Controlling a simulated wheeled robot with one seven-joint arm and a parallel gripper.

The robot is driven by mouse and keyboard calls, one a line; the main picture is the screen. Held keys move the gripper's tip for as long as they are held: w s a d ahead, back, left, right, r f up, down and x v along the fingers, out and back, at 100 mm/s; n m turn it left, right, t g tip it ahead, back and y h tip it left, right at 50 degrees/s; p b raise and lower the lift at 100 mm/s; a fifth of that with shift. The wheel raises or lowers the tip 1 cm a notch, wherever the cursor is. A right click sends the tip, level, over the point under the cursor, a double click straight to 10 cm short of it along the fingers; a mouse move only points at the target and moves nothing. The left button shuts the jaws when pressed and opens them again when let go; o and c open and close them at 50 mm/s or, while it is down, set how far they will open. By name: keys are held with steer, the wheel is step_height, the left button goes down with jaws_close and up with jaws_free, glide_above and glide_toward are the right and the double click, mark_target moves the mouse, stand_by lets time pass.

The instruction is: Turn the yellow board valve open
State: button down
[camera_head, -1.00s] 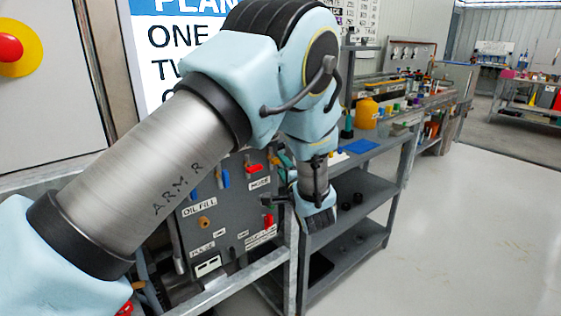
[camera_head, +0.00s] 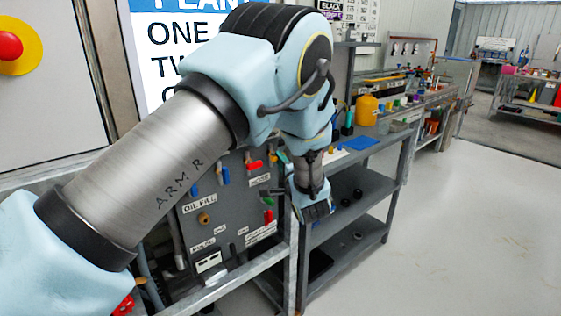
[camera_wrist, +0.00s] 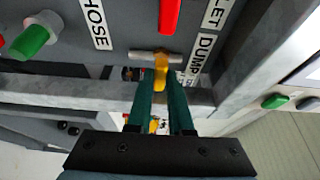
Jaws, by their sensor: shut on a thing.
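The yellow board valve (camera_wrist: 161,70) shows in the wrist view as a small yellow handle below a metal stub on the grey board. My gripper (camera_wrist: 160,85) reaches up to it with two dark green fingers, one on each side, shut on the handle. In the head view my gripper (camera_head: 270,193) is side-on at the board's right edge, and the yellow handle cannot be made out there.
A red handle (camera_wrist: 169,15) sits just above the valve, near the HOSE and DUMP labels. A green handle (camera_wrist: 30,42) is to the left. A metal frame rail (camera_wrist: 235,45) runs close on the right. Open floor (camera_head: 460,220) lies right of the bench.

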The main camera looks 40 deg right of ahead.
steer(key=shift+f+b, duration=0.15)
steer(key=shift+b, duration=0.25)
steer(key=shift+d+f+n+t+y+b, duration=0.15)
steer(key=shift+n+t+y+b, duration=0.9)
steer(key=shift+n+b, duration=2.65)
steer(key=shift+d+f+n+t+y+b, duration=0.2)
steer(key=shift+n+t+y+b, duration=0.8)
steer(key=shift+n+b, duration=2.7)
steer(key=shift+d+f+n+t+y+b, duration=0.15)
steer(key=shift+n+t+y+b, duration=0.9)
steer(key=shift+n+b, duration=2.6)
steer(key=shift+r+n, duration=0.15)
steer(key=shift+n, duration=0.2)
steer(key=c, duration=0.8)
jaws_free()
steer(key=shift+s, duration=0.15)
steer(key=v, duration=1)
steer(key=shift+s+f, duration=0.2)
steer(key=shift+s, duration=0.1)
